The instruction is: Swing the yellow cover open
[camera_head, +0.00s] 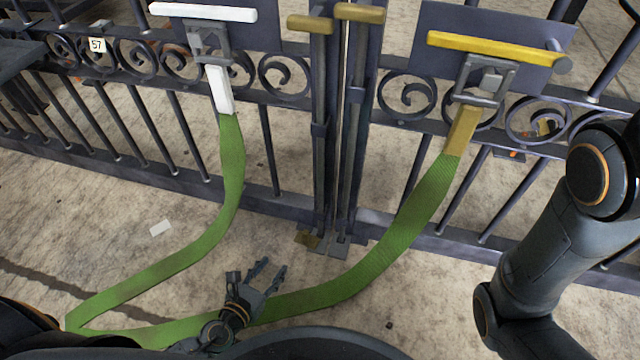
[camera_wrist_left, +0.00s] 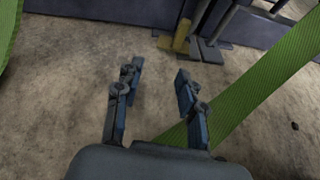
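The yellow cover (camera_head: 492,47) is a long yellow bar on a dark plate at the upper right of the gate. A grey latch bracket (camera_head: 484,82) sits below it, with a yellow strap end (camera_head: 462,130) hanging from it. My left gripper (camera_head: 272,272) is low in front of the gate, beside the green strap (camera_head: 390,240), far from the cover. In the left wrist view its fingers (camera_wrist_left: 155,92) are spread with nothing between them. My right arm comes in at the right edge of the head view; its gripper is out of view.
A white bar (camera_head: 203,12) with a white strap end (camera_head: 218,90) is at the upper left. Two vertical bolts with brass handles (camera_head: 311,24) stand at the gate's middle. The green strap loops low before me. A number 57 tag (camera_head: 97,45) hangs at left.

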